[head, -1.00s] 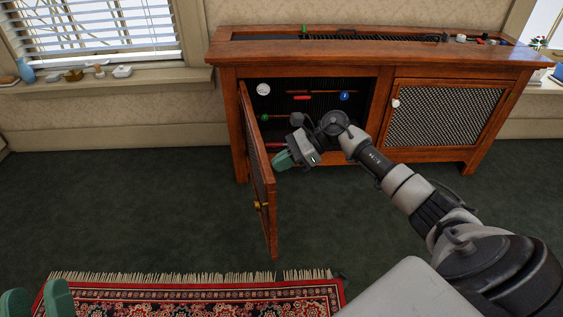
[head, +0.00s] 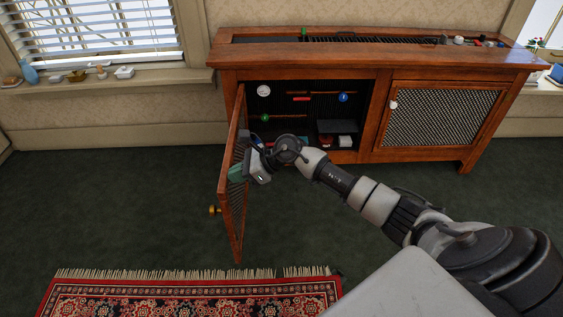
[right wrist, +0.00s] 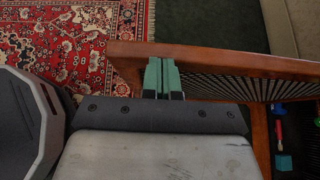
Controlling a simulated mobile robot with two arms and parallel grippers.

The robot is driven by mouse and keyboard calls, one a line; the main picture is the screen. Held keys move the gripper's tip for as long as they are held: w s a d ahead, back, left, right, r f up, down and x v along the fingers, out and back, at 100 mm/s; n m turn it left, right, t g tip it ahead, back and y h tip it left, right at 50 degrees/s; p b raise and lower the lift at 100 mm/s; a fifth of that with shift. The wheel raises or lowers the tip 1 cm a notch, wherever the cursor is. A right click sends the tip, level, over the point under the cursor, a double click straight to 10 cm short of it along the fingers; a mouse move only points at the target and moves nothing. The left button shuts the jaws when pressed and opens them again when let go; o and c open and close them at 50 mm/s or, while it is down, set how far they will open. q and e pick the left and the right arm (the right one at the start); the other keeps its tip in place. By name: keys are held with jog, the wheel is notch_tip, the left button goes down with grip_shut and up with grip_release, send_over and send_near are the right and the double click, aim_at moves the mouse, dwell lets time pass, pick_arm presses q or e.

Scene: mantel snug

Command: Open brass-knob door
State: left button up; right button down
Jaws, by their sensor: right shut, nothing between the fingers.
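The brass-knob door (head: 238,215) is the left door of a wooden cabinet (head: 300,60). It stands swung wide open, hinged at its left side, with the brass knob (head: 214,210) on its outer face. My right gripper (head: 236,174) is at the inner face of the door, fingers toward it. In the right wrist view the shut green fingers (right wrist: 161,78) meet the door's wooden frame (right wrist: 215,62); I cannot tell if they press on it. Nothing is between the fingers. My left gripper is out of view.
The cabinet's right door (head: 445,115), with a white knob (head: 394,105), is closed. Inside the open side are several small items, including a blue ball (head: 344,97) and a white disc (head: 264,90). A red fringed rug (head: 190,297) lies in front; dark carpet (head: 110,200) is clear at left.

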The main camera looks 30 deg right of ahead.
jog(key=shift+w+a+r, duration=0.1)
jog(key=shift+w+a, duration=0.25)
jog(key=shift+a, duration=0.3)
jog(key=shift+w+a+r, duration=0.1)
jog(key=shift+w+a, duration=0.2)
jog(key=shift+a, duration=0.3)
jog(key=w+a, duration=0.2)
jog(key=a, duration=0.1)
jog(key=w+a, duration=0.1)
jog(key=shift+a+f, duration=0.15)
jog(key=shift+a, duration=0.15)
